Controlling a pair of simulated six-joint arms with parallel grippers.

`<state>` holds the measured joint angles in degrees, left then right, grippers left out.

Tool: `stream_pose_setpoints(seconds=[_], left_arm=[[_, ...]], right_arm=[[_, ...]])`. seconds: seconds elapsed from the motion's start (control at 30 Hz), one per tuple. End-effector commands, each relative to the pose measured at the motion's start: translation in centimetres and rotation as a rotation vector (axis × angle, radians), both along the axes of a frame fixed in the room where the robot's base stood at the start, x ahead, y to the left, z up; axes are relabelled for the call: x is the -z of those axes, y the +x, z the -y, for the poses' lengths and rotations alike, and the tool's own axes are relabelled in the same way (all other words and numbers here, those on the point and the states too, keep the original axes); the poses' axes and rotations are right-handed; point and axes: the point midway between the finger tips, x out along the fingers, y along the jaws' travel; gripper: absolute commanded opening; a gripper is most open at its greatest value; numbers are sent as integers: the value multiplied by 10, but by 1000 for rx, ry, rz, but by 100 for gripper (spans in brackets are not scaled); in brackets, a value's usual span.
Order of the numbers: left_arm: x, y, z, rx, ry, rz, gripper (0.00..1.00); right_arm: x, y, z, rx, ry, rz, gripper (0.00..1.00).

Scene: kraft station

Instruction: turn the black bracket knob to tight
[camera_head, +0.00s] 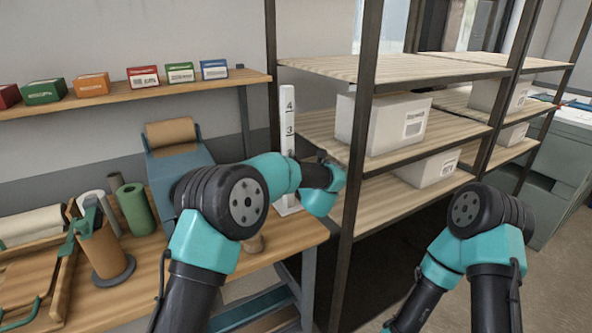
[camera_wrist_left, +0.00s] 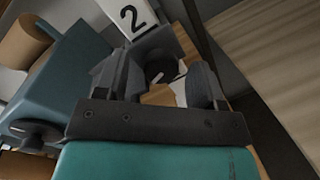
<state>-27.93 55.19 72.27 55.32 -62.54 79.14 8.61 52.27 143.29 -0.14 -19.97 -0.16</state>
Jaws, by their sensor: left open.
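The black bracket knob (camera_wrist_left: 161,67) shows in the left wrist view as a dark round shape with a pale mark on it. It lies between the two fingers of my left gripper (camera_wrist_left: 160,82). The fingers are open, one on each side of the knob; I cannot tell whether they touch it. A white upright post (camera_head: 287,112) with black numbers stands at the bench's right end, and its "2" shows in the left wrist view (camera_wrist_left: 127,16). In the head view my left arm hides the knob. My right gripper is out of view.
A metal rack with wooden shelves (camera_head: 420,68) and white boxes (camera_head: 383,122) stands close to the right of my left wrist. A blue-grey dispenser with a brown roll (camera_head: 171,132) stands left of the post. A green roll (camera_head: 136,208) sits farther left on the bench.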

Motion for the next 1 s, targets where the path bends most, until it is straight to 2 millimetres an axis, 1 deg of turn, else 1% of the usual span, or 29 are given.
stream_pose_setpoints(seconds=[0.1, 0.33, 0.83, 0.87, 1.0], left_arm=[[0, 3, -1, 1, 1, -1, 63], [0, 4, -1, 1, 1, -1, 63], [0, 3, -1, 1, 1, -1, 15], [0, 3, -1, 1, 1, -1, 14], [0, 3, -1, 1, 4, -2, 14]], right_arm=[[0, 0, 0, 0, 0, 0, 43], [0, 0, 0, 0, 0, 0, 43], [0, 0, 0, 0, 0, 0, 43], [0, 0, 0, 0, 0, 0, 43], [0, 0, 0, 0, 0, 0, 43]])
